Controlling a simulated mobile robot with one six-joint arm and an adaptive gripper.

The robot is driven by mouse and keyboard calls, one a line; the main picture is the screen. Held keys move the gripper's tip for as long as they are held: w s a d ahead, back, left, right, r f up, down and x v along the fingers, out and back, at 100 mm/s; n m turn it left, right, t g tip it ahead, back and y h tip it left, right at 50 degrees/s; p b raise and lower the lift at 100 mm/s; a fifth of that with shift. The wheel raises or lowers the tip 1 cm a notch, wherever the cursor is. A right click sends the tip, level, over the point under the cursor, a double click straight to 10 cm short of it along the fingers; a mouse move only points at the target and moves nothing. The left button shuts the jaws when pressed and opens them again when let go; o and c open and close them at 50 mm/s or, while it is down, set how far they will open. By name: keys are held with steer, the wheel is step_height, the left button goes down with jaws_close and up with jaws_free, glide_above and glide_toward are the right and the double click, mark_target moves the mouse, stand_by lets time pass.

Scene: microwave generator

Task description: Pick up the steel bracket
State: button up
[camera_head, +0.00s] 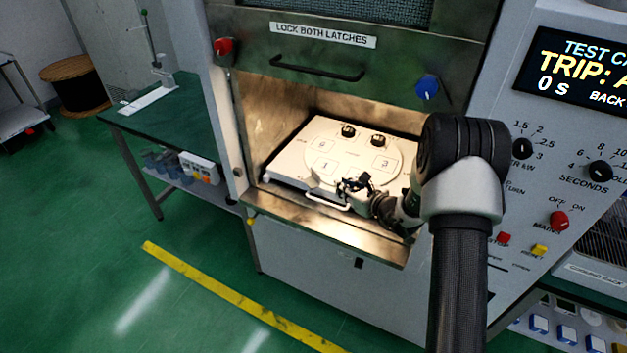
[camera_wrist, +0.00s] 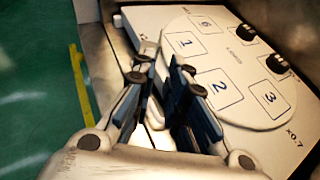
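I cannot make out a steel bracket in either view. My gripper (camera_head: 352,187) is low inside the open chamber, at the front of a white tray-like plate (camera_head: 290,155). In the wrist view, the fingers (camera_wrist: 164,72) have a narrow gap between them, beside the plate's front edge. A pale handle (camera_head: 325,200) on the plate's front runs close to the fingers. Whether they touch or grip it, I cannot tell. The plate carries a round disc (camera_head: 350,152) with numbered squares and two black knobs (camera_head: 348,131) (camera_head: 378,140). My arm hides the plate's right part.
The chamber's metal front ledge (camera_head: 330,228) lies below the gripper. A raised door with a black handle (camera_head: 316,68) hangs above the opening. A control panel (camera_head: 570,150) stands at the right. A green bench (camera_head: 175,125) and open floor are at the left.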

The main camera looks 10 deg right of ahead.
steer(key=b, duration=0.2)
glide_toward(319, 176)
steer(key=r+x, duration=0.1)
steer(key=x, duration=0.4)
steer(key=b+x, duration=0.1)
steer(key=x, duration=0.4)
steer(key=shift+d+f+b, duration=0.1)
steer(key=shift+f+b, duration=0.25)
steer(key=shift+w, duration=0.15)
steer(key=shift+c, duration=0.3)
jaws_close()
steer(key=shift+r, duration=0.1)
